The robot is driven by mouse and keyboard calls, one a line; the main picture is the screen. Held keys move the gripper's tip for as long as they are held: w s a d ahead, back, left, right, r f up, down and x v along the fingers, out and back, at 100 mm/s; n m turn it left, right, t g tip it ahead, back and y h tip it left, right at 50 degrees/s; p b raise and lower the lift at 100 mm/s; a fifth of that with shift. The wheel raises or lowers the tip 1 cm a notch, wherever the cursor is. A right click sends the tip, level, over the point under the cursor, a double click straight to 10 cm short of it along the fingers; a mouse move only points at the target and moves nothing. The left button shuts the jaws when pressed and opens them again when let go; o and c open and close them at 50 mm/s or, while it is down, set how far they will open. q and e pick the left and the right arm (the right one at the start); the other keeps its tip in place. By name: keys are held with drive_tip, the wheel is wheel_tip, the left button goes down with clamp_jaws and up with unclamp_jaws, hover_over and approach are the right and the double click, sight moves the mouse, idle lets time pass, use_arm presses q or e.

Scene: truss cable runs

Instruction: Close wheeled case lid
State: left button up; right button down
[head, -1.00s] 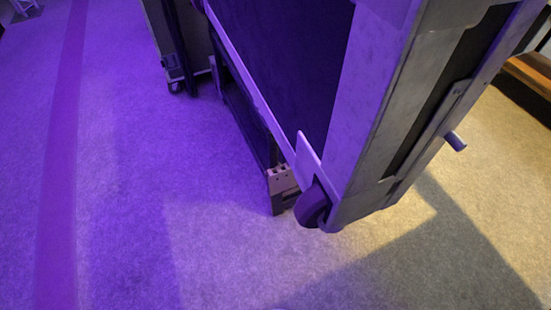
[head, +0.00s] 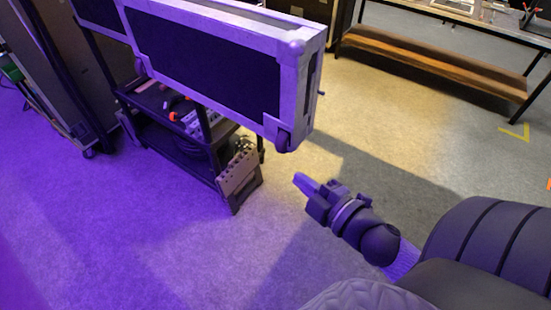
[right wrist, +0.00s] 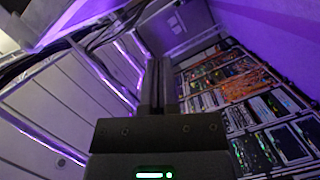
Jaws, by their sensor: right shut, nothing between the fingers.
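A wheeled case (head: 207,62) with dark panels and pale metal edging stands at the upper left in the head view. My right gripper (head: 303,181) is shut and empty, over the floor below and right of the caster, apart from the case. In the right wrist view its fingers (right wrist: 154,85) are together. My left gripper is not in view.
A dark cart (head: 170,138) with gear on its shelf stands beneath and behind the case. A wooden shelf (head: 430,65) under a table is at the back right. Carpet (head: 390,150) is clear between. The right wrist view shows a patterned, multicoloured panel (right wrist: 245,110) at right.

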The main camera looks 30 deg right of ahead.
sight(282, 150)
drive_tip(key=w+f, duration=0.1)
drive_tip(key=w, duration=0.2)
drive_tip(key=w+d+f, duration=0.1)
drive_tip(key=w, duration=0.3)
drive_tip(key=w+d+f+b, duration=0.1)
drive_tip(key=w, duration=0.3)
drive_tip(key=shift+w+d, duration=0.15)
drive_tip(key=shift+d, duration=0.1)
drive_tip(key=shift+d, duration=0.1)
